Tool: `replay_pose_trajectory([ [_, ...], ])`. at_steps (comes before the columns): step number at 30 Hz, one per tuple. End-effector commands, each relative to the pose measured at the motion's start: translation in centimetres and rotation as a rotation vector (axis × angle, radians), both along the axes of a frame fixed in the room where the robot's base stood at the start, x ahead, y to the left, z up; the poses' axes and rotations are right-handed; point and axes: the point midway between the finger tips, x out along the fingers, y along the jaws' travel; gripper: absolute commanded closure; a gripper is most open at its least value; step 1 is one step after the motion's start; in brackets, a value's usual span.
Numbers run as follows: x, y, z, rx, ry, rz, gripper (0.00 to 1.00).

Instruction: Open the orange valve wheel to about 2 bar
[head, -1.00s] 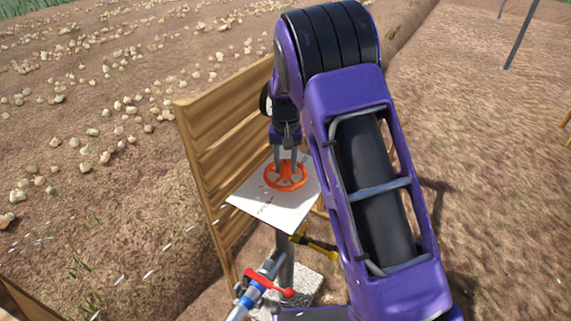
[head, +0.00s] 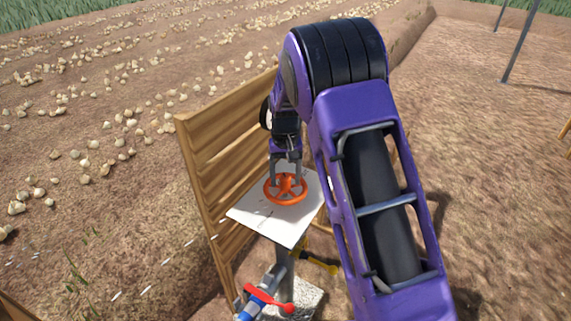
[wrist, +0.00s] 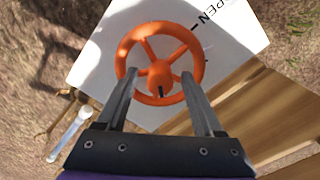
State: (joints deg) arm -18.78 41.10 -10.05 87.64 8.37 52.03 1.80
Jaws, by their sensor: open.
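The orange valve wheel (head: 286,189) lies flat over a white plate (head: 287,235). In the wrist view the wheel (wrist: 160,29) shows several spokes and a hub with a dark mark. Part of the word "OPEN" and a black tick show on the plate beside the rim. My gripper (head: 286,183) points down over the wheel and is open. In the wrist view my gripper's fingers (wrist: 160,72) are spread, one on each side of the hub. I cannot tell whether they touch the wheel. No pressure reading is legible.
A wooden slatted panel (head: 232,150) stands close behind and left of the plate. A red lever (head: 268,299) on a pipe and a yellow handle (head: 318,263) sit below it. Open soil lies to the right; onions are scattered at left.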

Motion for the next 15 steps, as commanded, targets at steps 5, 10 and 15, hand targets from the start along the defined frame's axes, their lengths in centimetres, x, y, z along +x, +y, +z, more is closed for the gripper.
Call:
replay_pose_trajectory([
  [5,0.1,0.0,2.7,0.001,-0.005,0.000,0.31],
  [10,0.1,0.0,6.8,0.003,-0.007,0.001,0.31],
  [15,0.1,0.0,11.0,0.001,-0.006,0.000,0.31],
])
